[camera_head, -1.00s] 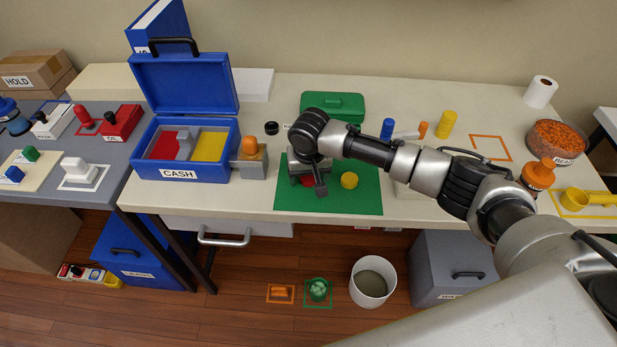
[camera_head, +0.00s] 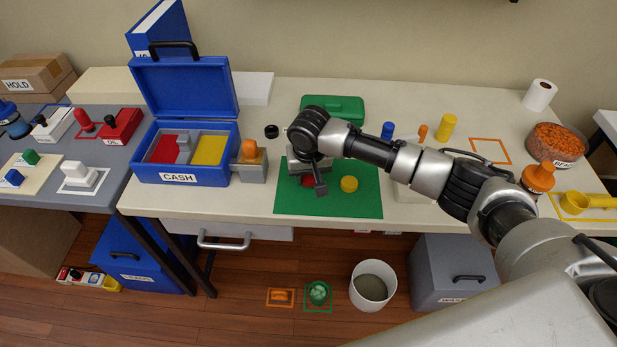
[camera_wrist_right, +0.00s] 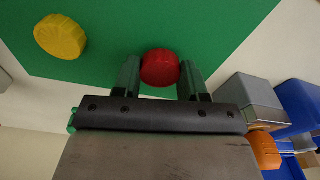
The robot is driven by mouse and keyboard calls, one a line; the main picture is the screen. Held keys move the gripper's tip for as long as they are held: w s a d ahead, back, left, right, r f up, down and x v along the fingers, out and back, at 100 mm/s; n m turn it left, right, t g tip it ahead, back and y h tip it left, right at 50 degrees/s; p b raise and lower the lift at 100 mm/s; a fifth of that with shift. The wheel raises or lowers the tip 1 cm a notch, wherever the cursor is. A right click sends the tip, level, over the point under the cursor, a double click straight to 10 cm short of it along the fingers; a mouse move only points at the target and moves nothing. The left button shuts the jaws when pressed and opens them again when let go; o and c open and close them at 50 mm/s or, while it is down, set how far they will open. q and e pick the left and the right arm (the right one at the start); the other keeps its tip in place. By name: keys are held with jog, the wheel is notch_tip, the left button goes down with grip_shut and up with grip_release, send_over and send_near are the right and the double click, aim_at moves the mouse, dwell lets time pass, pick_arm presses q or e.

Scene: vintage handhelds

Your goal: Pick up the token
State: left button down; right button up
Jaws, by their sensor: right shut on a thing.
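A red round token (camera_wrist_right: 160,68) with a ridged rim sits between the two fingers of my right gripper (camera_wrist_right: 160,78) in the wrist view. The gripper is shut on it, with a finger on each side. In the head view the red token (camera_head: 307,181) shows partly below my right gripper (camera_head: 308,178), over the green mat (camera_head: 360,203). I cannot tell whether it still touches the mat. A yellow round token (camera_head: 349,184) lies on the mat just right of the gripper; it also shows in the wrist view (camera_wrist_right: 60,36). My left gripper is not in view.
A blue cash box (camera_head: 184,172) stands open at left, with a grey block holding an orange piece (camera_head: 249,152) beside it. A green case (camera_head: 333,109) lies behind the mat. Blue, orange and yellow cylinders (camera_head: 446,126) stand to the right. The mat's front right is clear.

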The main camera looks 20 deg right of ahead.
aim_at(310, 177)
notch_tip(310, 177, up, 3)
jog(key=shift+d, duration=0.1)
jog(key=s+d+r, duration=0.6)
jog(key=s+d, duration=0.2)
jog(key=shift+s+r, duration=0.2)
jog(key=shift+r, duration=0.1)
jog(key=shift+a, duration=0.1)
